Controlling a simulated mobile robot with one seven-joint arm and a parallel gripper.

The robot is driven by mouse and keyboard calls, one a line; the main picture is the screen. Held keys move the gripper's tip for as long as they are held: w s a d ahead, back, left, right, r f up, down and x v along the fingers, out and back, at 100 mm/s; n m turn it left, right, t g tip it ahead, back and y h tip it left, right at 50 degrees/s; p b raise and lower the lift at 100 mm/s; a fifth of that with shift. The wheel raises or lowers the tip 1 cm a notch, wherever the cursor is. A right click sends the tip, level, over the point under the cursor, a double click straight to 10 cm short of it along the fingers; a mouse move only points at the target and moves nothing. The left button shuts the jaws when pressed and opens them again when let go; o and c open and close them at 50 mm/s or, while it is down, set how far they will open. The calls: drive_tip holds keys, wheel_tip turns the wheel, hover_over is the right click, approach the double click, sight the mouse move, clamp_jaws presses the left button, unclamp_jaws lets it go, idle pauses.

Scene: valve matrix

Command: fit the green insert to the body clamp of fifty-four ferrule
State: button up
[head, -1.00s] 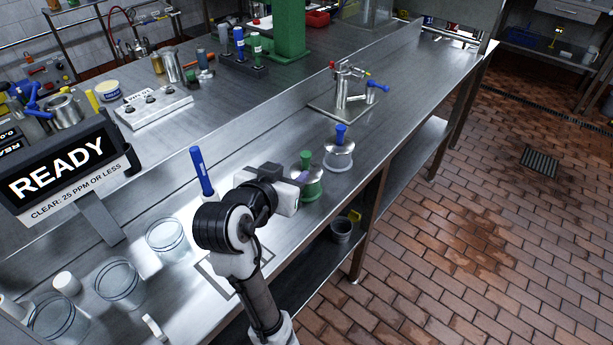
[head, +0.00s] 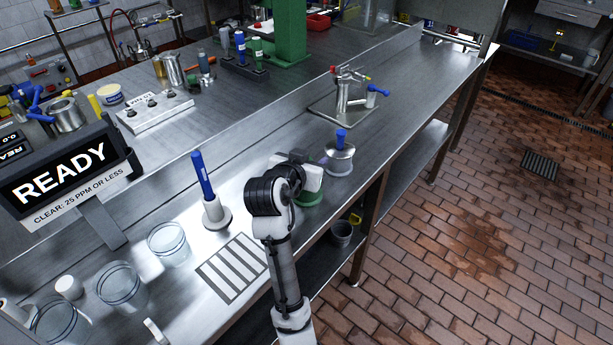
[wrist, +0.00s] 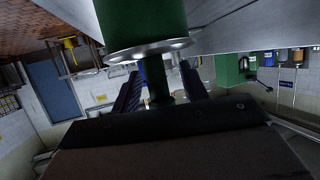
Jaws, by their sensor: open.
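The green insert (head: 310,199) stands on the bench's front strip, mostly hidden behind my arm in the head view; its green base shows. In the wrist view its wide green body (wrist: 142,22) with a pale metal rim is close above, and its narrower green stem (wrist: 157,82) shows between my fingers. My gripper (wrist: 160,75) is open, one dark finger on each side of the stem. Whether either finger touches it I cannot tell. In the head view my gripper (head: 316,172) is at the insert. No label for fifty-four ferrule or its body clamp is readable.
A similar blue-topped piece (head: 339,160) stands close behind my gripper. A steel valve fitting (head: 348,95) stands on a plate farther back. A blue-handled tool (head: 204,180) stands upright at left, near a striped mat (head: 232,268) and glass beakers (head: 168,243).

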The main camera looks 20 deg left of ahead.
clamp_jaws()
drive_tip(key=shift+r, duration=0.1)
idle(0.5)
